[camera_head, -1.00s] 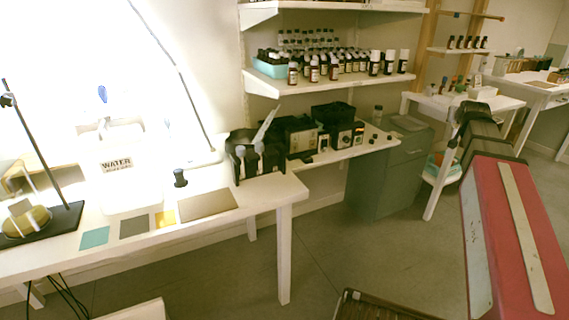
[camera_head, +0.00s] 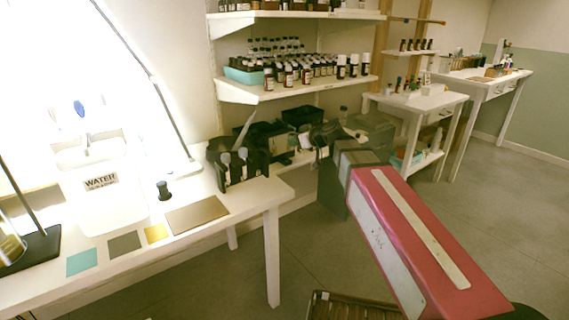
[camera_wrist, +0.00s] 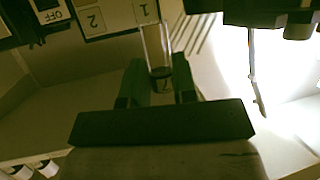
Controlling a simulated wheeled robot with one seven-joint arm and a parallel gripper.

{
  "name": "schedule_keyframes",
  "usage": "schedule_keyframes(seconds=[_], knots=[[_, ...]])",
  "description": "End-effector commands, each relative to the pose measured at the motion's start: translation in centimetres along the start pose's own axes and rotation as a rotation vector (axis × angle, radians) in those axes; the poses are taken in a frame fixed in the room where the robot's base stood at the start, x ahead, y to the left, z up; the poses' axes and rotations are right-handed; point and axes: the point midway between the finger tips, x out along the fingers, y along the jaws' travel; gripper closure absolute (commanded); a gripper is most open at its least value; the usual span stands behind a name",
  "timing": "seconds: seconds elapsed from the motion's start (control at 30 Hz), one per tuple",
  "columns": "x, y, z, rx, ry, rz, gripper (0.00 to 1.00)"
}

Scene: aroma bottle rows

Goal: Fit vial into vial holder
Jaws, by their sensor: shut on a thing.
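My gripper (camera_wrist: 158,85) is shut on a clear glass vial (camera_wrist: 155,45), which stands out beyond the fingers in the wrist view. The vial's lower end looks darker. In the head view my gripper (camera_head: 322,140) is over the black equipment on the side bench, and the vial cannot be made out there. Beyond the vial, the wrist view shows pale labels marked 1 (camera_wrist: 146,11) and 2 (camera_wrist: 93,20), upside down. I cannot tell for sure which thing is the vial holder. A black stand (camera_head: 237,170) with two light-topped items is at the white table's back corner.
A switch panel marked OFF (camera_wrist: 52,15) and dark hardware (camera_wrist: 275,14) lie near the vial in the wrist view. Shelves of bottles (camera_head: 300,73) hang above the bench. The white table (camera_head: 120,260) carries a brown mat (camera_head: 197,214) and a dark bottle (camera_head: 164,190).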

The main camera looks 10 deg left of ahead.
Motion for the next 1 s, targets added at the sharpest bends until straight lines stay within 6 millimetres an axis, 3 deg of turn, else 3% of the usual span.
schedule_keyframes(seconds=[0.07,0.17,0.7,1.0], knots=[[0.6,-1.1,-0.2,-0.012,0.0,-0.031,0.97],[1.4,-1.2,-0.1,-0.019,-0.001,-0.046,0.97],[10.3,5.5,2.5,-0.018,-0.002,-0.046,0.97],[11.6,6.3,3.4,-0.018,-0.001,-0.046,0.97]])
